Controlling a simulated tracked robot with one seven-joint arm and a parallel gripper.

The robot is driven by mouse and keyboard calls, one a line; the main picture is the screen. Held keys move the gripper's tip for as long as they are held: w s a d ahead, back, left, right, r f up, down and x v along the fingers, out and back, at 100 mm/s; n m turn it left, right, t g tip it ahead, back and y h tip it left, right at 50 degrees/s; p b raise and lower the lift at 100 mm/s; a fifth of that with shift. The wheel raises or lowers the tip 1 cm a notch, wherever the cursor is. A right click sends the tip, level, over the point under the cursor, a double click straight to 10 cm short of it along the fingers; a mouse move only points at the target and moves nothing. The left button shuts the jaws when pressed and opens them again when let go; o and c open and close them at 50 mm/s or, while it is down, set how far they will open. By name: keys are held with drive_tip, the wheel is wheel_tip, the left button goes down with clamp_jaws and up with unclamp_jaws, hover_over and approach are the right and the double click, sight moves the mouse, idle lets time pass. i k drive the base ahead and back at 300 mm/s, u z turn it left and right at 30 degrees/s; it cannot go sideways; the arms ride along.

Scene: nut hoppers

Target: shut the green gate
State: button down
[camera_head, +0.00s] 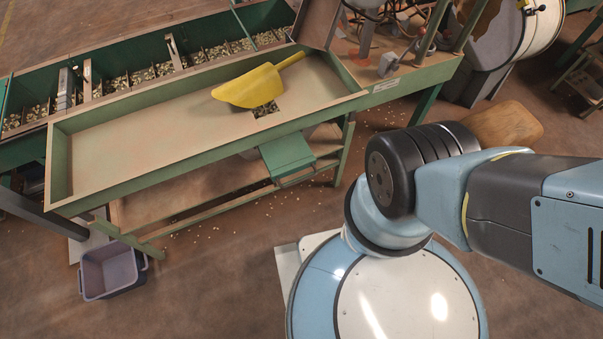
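A flat green panel (288,155), which looks like the green gate, sticks out below the front edge of the long green-framed tray (130,157). Near it, a square opening (265,108) in the tray floor shows nuts inside. I cannot tell how the panel joins the opening, since the tray's front wall hides its rear part. My gripper is not in view. My blue and dark arm reaches out past the right edge of the picture, to the right of the panel and apart from it.
A yellow scoop (250,87) lies in the tray beside the opening. Nut-filled compartments (145,74) run behind it. A purple-grey bin (111,271) stands on the floor at lower left. A brown wooden object (506,124) is behind my arm. The floor before the tray is mostly clear, with scattered nuts.

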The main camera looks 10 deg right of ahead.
sight(290, 153)
drive_tip(key=u, duration=0.05)
drive_tip(key=k, duration=0.9)
drive_tip(key=u, duration=0.4)
drive_tip(key=i, duration=1)
drive_tip(key=z, duration=0.05)
drive_tip(key=k, duration=1)
drive_tip(key=z, duration=0.55)
